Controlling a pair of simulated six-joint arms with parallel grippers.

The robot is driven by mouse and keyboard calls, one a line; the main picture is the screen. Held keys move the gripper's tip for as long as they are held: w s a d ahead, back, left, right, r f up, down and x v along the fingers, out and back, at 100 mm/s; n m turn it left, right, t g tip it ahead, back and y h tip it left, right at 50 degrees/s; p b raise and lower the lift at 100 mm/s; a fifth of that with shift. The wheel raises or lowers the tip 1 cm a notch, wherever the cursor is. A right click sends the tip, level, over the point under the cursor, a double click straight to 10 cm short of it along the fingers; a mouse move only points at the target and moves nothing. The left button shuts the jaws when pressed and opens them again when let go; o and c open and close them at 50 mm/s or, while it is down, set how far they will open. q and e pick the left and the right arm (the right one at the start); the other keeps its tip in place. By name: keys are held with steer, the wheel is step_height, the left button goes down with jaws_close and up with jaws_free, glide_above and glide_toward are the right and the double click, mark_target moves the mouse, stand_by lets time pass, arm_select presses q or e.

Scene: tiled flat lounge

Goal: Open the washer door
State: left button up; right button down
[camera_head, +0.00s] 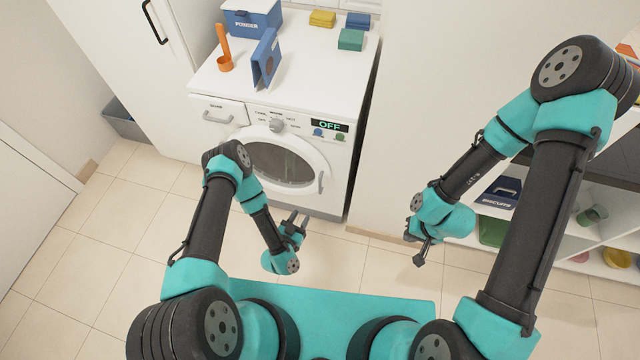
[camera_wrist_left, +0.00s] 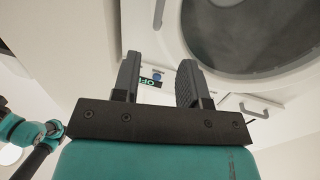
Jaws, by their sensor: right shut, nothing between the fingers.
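The white washer (camera_head: 235,105) stands against the wall at the upper middle. Its round door (camera_head: 285,165) with a dark glass looks shut flush with the front. A grey vertical handle (camera_head: 321,182) sits on the door's right edge. In the left wrist view the picture is turned over; the door (camera_wrist_left: 250,40) fills the upper right and the handle (camera_wrist_left: 159,13) is at the top. My left gripper (camera_head: 298,217) is open and empty, in front of and below the handle, apart from it. Its two parted fingers also show in the left wrist view (camera_wrist_left: 157,85). My right gripper (camera_head: 419,257) is shut and empty, off to the right.
A drawer (camera_head: 218,113) and a display reading OFF (camera_head: 329,126) are above the door. Shelves (camera_head: 570,225) stand right. Tiled floor before the washer is clear.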

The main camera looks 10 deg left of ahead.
mark_target(320, 184)
arm_select(q)
steer(key=x, duration=1.6)
steer(key=shift+w, duration=0.3)
jaws_close()
